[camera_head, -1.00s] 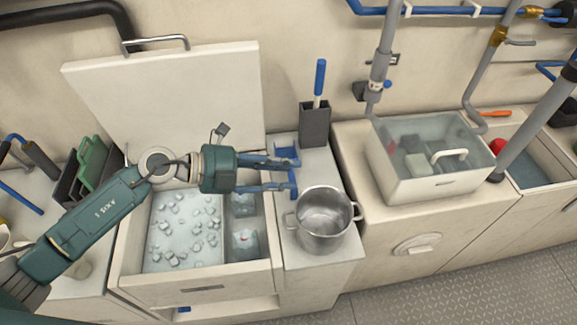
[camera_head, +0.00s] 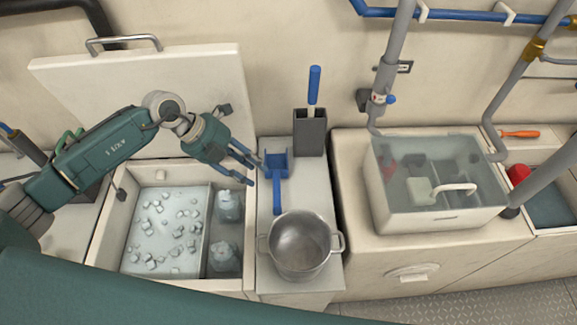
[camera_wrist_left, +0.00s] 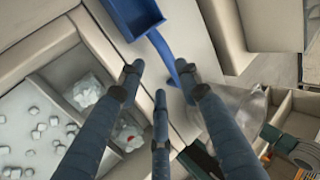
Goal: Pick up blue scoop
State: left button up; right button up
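The blue scoop (camera_head: 276,163) lies on the narrow pale counter, its handle pointing toward the steel pot (camera_head: 300,246). In the left wrist view the scoop's pan (camera_wrist_left: 136,14) is at the top, and its handle runs down toward the fingertips. My left gripper (camera_head: 247,170) is just left of the scoop in the head view, beside the ice bin, with its fingers spread and empty. In the left wrist view the open fingers (camera_wrist_left: 159,80) show clear space between them. Whether they touch the handle cannot be told.
An open ice bin (camera_head: 166,230) with bagged ice (camera_head: 228,206) lies left of the counter. A grey holder (camera_head: 310,132) with a blue-handled tool stands behind the scoop. A clear-lidded box (camera_head: 436,222) sits to the right. The raised lid (camera_head: 140,95) leans behind.

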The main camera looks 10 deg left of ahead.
aim_at(275, 186)
pick_arm(q)
jog(key=x, duration=0.5)
jog(key=shift+s+p, duration=0.2)
jog(key=shift+p, duration=0.15)
jog(key=x, duration=0.2)
jog(key=p+x, duration=0.1)
jog(key=x, duration=0.1)
jog(key=shift+w+d, duration=0.1)
jog(key=shift+d, duration=0.25)
jog(key=shift+w+d+f, duration=0.1)
jog(key=shift+d+f, duration=0.1)
jog(key=shift+f, duration=0.25)
pick_arm(e)
jog(key=shift+s+a+r, duration=0.8)
jog(key=shift+s+r, duration=0.25)
jog(key=shift+r, duration=0.05)
pick_arm(q)
jog(key=c, duration=0.8)
pick_arm(e)
jog(key=shift+s, duration=0.4)
